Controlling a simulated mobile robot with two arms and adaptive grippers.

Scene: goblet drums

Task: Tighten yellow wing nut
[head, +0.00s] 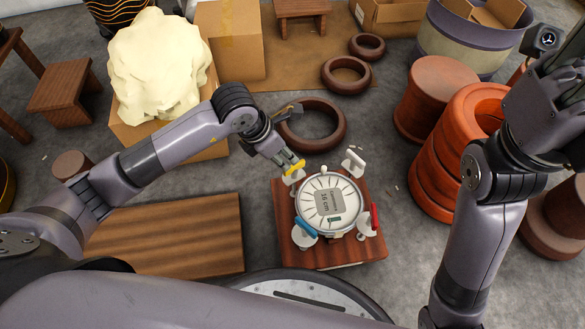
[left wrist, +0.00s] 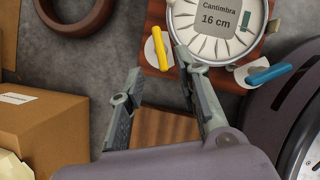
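The yellow wing nut (head: 296,166) is at the upper left rim of the round drum (head: 329,203), on a white tab. In the left wrist view the yellow wing nut (left wrist: 185,51) is a slanted bar beside the drum (left wrist: 216,22), whose label reads "Cantimbra 16 cm". My left gripper (head: 287,160) is at the yellow wing nut.
Around the drum are a blue wing nut (head: 305,226), a red one (head: 374,217) and a white one (head: 353,161). The drum stands on a small wooden stand (head: 283,240). A brown ring (head: 318,141) lies behind it. Orange-red drum bodies (head: 440,165) stand to the right.

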